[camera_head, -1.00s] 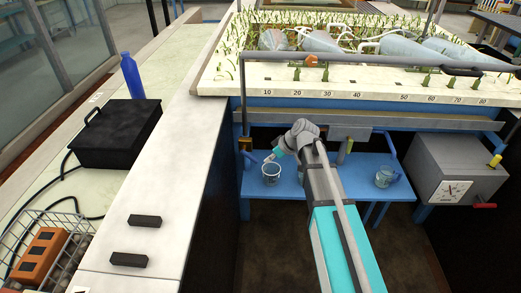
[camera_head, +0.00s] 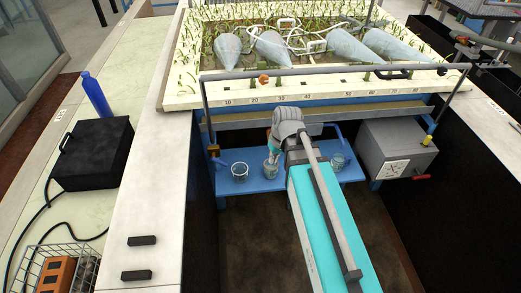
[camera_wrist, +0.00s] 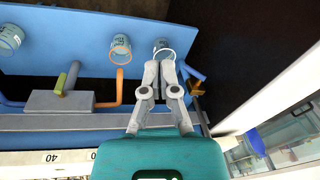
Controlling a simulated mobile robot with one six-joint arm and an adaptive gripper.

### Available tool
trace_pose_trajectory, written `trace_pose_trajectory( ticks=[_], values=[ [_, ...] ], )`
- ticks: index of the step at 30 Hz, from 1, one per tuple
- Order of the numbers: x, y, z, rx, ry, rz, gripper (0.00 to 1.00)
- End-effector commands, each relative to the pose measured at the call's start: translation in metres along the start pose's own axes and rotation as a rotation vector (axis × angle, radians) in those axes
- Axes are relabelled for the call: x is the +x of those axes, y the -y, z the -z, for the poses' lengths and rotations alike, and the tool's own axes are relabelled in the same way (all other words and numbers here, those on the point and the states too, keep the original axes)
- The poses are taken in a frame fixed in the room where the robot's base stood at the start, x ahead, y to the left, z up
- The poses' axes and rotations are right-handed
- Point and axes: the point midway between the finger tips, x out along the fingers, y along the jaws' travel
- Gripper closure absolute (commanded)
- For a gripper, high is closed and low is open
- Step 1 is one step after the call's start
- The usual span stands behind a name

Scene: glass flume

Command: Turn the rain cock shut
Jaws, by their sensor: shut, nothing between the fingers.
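My gripper (camera_head: 273,150) is shut and empty, pointing down over the blue shelf (camera_head: 300,178) under the tray front. In the wrist view my gripper (camera_wrist: 166,62) has its fingertips together, overlapping a jar (camera_wrist: 163,43) on the shelf. Several tap-like parts show, and I cannot tell surely which is the rain cock. An orange knob (camera_head: 263,79) sits on the tray's front edge. A brass block (camera_head: 213,149) is at the shelf's left, beside a blue pipe; the block (camera_wrist: 203,88) also shows in the wrist view. A yellow-olive lever (camera_wrist: 60,84) stands on a grey block (camera_wrist: 62,103).
A grey rail (camera_head: 330,70) crosses above the tray (camera_head: 200,95), which holds cones and green shoots. A grey box (camera_head: 400,150) with a dial, a yellow handle (camera_head: 428,141) and a red handle (camera_head: 421,177) stands right. The pale counter (camera_head: 160,200) lies left.

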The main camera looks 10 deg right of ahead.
Motion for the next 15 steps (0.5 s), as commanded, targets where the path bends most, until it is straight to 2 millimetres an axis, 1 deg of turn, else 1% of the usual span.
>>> trace_pose_trajectory(
  ticks=[1, 6, 9, 12, 15],
  values=[
    [-0.022, -0.001, -0.01, 0.038, 0.012, -0.021, 1.0],
    [-0.054, -0.009, -0.033, 0.159, 0.047, -0.088, 1.0],
    [-0.068, -0.013, -0.043, 0.216, 0.06, -0.12, 1.0],
    [-0.077, -0.018, -0.051, 0.262, 0.068, -0.145, 1.0],
    [-0.082, -0.021, -0.056, 0.289, 0.074, -0.159, 1.0]
  ],
)
